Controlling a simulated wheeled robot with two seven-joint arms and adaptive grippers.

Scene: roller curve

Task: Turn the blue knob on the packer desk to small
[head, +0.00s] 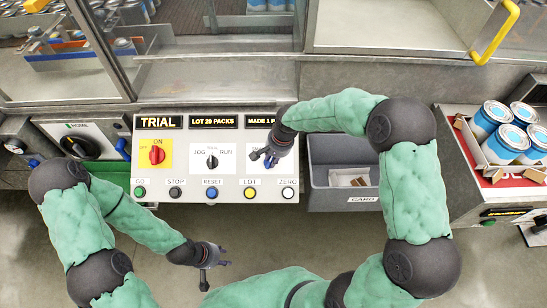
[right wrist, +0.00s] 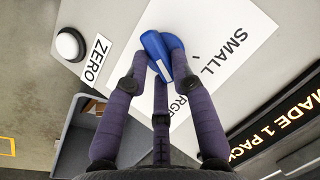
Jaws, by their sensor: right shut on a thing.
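The blue knob (right wrist: 173,59) sits on a white plate (right wrist: 250,28) on the packer desk. In the right wrist view the plate reads SMALL (right wrist: 225,50), with a partly covered word ending in RGE below it. My right gripper (head: 265,156) is over this plate, with its fingers (right wrist: 162,80) closed around the knob's bar. A pale line shows on the bar, whose near end lies between the fingers, toward the wrist. In the head view the gripper hides most of the knob and its labels. My left gripper (head: 213,265) hangs empty below the desk's front edge; its finger opening is unclear.
The desk panel has a red knob (head: 157,155), a JOG/RUN switch (head: 211,162) and a row of buttons, including ZERO (head: 287,193). A grey card bin (head: 342,198) stands right of the desk. Paint cans (head: 490,117) stand further right.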

